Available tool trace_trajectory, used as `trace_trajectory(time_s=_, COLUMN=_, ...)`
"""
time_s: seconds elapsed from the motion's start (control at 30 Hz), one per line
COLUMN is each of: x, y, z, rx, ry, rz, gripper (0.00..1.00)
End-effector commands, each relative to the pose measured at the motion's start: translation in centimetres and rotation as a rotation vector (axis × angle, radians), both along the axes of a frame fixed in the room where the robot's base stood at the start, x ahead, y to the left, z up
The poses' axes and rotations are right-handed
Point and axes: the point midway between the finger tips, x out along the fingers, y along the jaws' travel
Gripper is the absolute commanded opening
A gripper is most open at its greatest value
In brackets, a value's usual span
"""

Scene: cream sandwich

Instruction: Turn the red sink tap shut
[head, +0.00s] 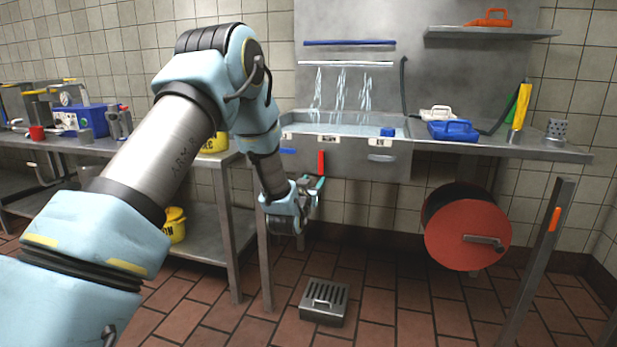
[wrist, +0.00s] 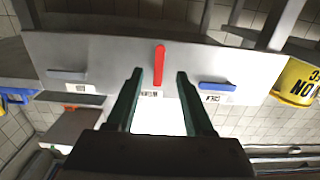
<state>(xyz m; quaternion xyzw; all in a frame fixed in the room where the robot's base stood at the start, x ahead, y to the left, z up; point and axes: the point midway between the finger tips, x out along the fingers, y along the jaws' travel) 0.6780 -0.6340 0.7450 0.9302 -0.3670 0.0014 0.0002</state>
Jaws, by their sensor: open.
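The red tap (head: 321,161) is an upright lever on the front panel of the steel sink (head: 345,158). In the wrist view the red tap (wrist: 159,64) stands at top centre, beyond the gap between the fingers and in line with it. My gripper (head: 318,183) is in front of the sink panel, just below the tap in the head view. It is open and empty; in the wrist view (wrist: 160,74) its two green fingers are apart. I cannot tell how far the fingertips are from the tap. Water streams (head: 342,88) fall into the sink.
A red hose reel (head: 468,226) hangs below the counter at right. A grated steel box (head: 325,302) stands on the tiled floor.

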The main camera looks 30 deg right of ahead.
Motion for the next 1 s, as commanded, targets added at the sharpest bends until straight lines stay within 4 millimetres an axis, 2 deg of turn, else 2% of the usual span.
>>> trace_trajectory(time_s=0.3, x=4.4, y=-4.0, z=0.1, rx=-0.001, ry=-0.001, rz=0.001, gripper=0.53)
trace_trajectory(time_s=0.5, x=6.1, y=-5.6, z=0.0, rx=0.001, ry=0.001, rz=0.001, gripper=0.53)
trace_trajectory(time_s=0.9, x=6.6, y=-6.0, z=0.0, rx=0.002, ry=0.002, rz=0.001, gripper=0.53)
trace_trajectory(time_s=1.0, x=6.6, y=-6.0, z=0.0, rx=0.002, ry=0.002, rz=0.001, gripper=0.42)
